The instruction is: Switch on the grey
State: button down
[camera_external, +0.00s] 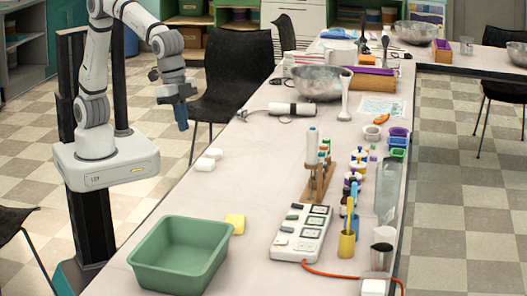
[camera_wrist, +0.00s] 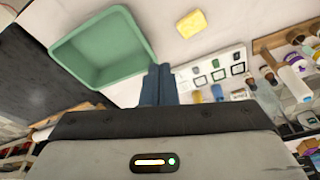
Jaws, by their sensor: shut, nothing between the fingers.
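A white power strip (camera_external: 302,232) lies on the table right of the green basin, with a row of small rocker switches along its left side and dark-framed sockets on its right. One switch looks grey (camera_external: 287,229); the exact shades and on/off positions are too small to tell. The strip also shows in the wrist view (camera_wrist: 227,66), right of my fingers. My gripper (camera_external: 182,118) hangs in the air off the table's left edge, fingers pointing down, well away from the strip. In the wrist view my gripper's blue-grey fingers (camera_wrist: 159,84) are together and empty.
A green basin (camera_external: 180,253) and a yellow sponge (camera_external: 235,223) lie left of the strip. A wooden rack (camera_external: 321,183) with bottles stands behind it, and a yellow cup (camera_external: 346,245) right of it. An orange cord (camera_external: 340,274) leaves its front. Table left of the rack is mostly clear.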

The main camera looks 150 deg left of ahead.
jog(key=w+a+f+n, duration=0.2)
jog(key=w+a+f, duration=0.2)
jog(key=w+a, duration=0.5)
jog(key=n, duration=0.2)
send_over(283, 228)
jog(key=s+d, duration=0.2)
jog(key=s+d+x, duration=0.1)
jog(key=s+x, duration=0.1)
jog(key=x, duration=0.6)
jog(key=shift+w+a+g+y, duration=0.25)
jog(key=shift+a+g+y, duration=0.05)
jog(key=shift+y, duration=0.1)
jog(key=shift+f, duration=0.1)
jog(key=x, duration=0.8)
jog(key=p+x, duration=0.1)
jog(key=x, duration=0.3)
jog(key=shift+s+d+f, duration=0.2)
jog(key=shift+s+d, duration=0.05)
jog(key=shift+d, duration=0.05)
jog(key=shift+f, duration=0.7)
jog(key=shift+f, duration=0.1)
